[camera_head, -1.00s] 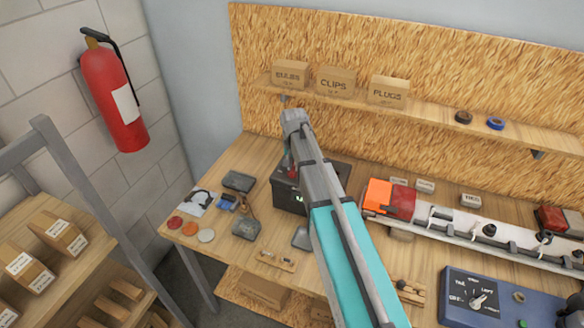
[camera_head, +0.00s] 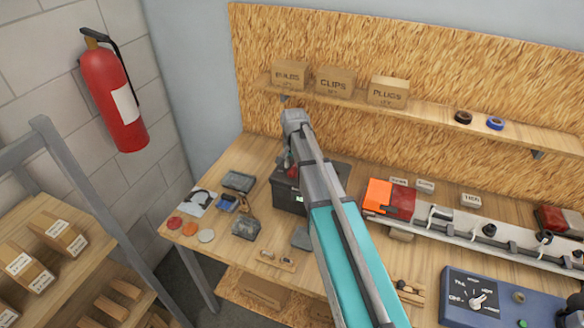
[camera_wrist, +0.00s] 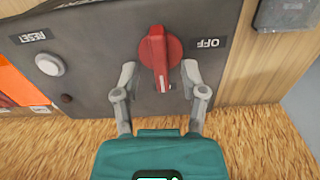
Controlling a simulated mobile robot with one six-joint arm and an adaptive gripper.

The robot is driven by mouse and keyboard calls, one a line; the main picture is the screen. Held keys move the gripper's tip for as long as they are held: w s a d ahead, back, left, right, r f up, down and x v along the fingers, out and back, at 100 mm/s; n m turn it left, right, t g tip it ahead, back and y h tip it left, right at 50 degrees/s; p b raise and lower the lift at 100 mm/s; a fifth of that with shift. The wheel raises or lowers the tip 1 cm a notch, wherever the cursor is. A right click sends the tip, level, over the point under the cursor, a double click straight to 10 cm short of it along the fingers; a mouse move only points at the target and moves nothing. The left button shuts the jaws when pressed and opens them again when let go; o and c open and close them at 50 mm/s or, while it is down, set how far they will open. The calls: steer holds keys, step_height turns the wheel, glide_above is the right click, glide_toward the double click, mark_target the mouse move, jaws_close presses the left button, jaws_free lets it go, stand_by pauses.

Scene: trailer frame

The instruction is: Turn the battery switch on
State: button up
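The battery switch is a red rotary knob (camera_wrist: 160,55) on a dark grey box (camera_wrist: 95,65) in the wrist view. Its grip bar points down the picture, with a white mark at its lower end. An upside-down OFF label (camera_wrist: 207,43) sits to the right of the knob. My gripper (camera_wrist: 159,72) is open, with one finger on each side of the grip bar. Gaps show between the fingers and the bar. In the head view the dark box (camera_head: 289,197) stands on the bench, partly hidden by my arm. The fingers cannot be made out clearly there.
A white button (camera_wrist: 49,64) with an upside-down RESET label (camera_wrist: 27,37) is on the same box. A light bar (camera_head: 440,220) and a blue control box (camera_head: 500,300) lie to the right. A shelf (camera_head: 420,113) with small cartons runs behind.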

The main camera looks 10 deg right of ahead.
steer(key=shift+r, duration=0.15)
steer(key=shift+s+r+p, duration=0.15)
steer(key=shift+r+p, duration=2.7)
steer(key=shift+p, duration=0.2)
steer(key=s+f+n+b, duration=0.3)
steer(key=s+f+b, duration=0.3)
steer(key=s, duration=0.4)
steer(key=s+f+n+b, duration=0.4)
steer(key=s+f+b, duration=0.3)
steer(key=s, duration=0.4)
steer(key=shift+a+f+b, duration=0.3)
steer(key=shift+b, duration=0.05)
steer(key=shift+s, duration=0.1)
